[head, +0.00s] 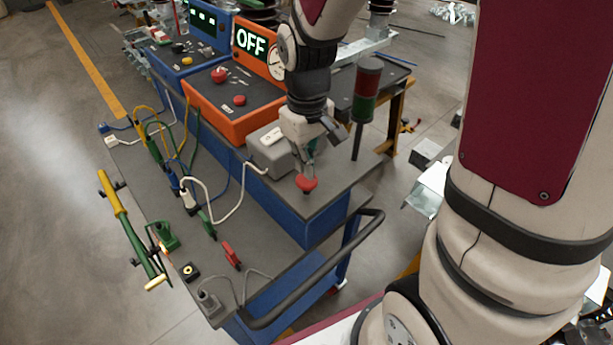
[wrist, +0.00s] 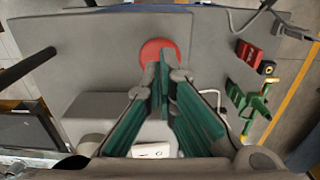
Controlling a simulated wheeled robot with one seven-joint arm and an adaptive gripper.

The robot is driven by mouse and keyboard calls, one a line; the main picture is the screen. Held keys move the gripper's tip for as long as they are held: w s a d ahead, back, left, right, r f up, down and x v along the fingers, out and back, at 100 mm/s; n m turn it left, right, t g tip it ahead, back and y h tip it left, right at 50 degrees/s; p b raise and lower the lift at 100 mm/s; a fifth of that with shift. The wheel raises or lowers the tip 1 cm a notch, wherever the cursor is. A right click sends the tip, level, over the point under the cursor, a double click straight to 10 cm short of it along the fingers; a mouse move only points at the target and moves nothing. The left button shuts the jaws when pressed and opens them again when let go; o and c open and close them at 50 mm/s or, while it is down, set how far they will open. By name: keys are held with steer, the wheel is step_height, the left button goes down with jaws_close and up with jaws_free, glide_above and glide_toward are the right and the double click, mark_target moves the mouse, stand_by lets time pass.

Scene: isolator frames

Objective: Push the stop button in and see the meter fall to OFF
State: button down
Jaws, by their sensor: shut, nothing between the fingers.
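A round red button (head: 306,184) sits near the right end of the grey bench top, and it also shows in the wrist view (wrist: 153,51). My gripper (head: 310,162) points down right over it, shut and empty. In the wrist view its closed green-padded fingertips (wrist: 163,68) overlap the button's near edge. I cannot tell whether they touch it or how far in it is. The orange meter unit (head: 236,115) behind has a lit display (head: 251,40) reading OFF. Its round dial (head: 277,64) is partly hidden by my arm.
A grey box (head: 268,158) with a white switch stands just behind the button. Another red button (head: 239,100) is on the orange unit. A red and green signal lamp (head: 366,90) stands to the right. Cables and tools lie on the bench's left and front.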

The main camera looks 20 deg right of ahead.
steer(key=shift+f+b, duration=0.45)
steer(key=shift+f, duration=0.55)
steer(key=shift+f, duration=0.45)
step_height(320, 180, up, 9)
steer(key=p, duration=0.5)
stand_by(0.5)
stand_by(0.3)
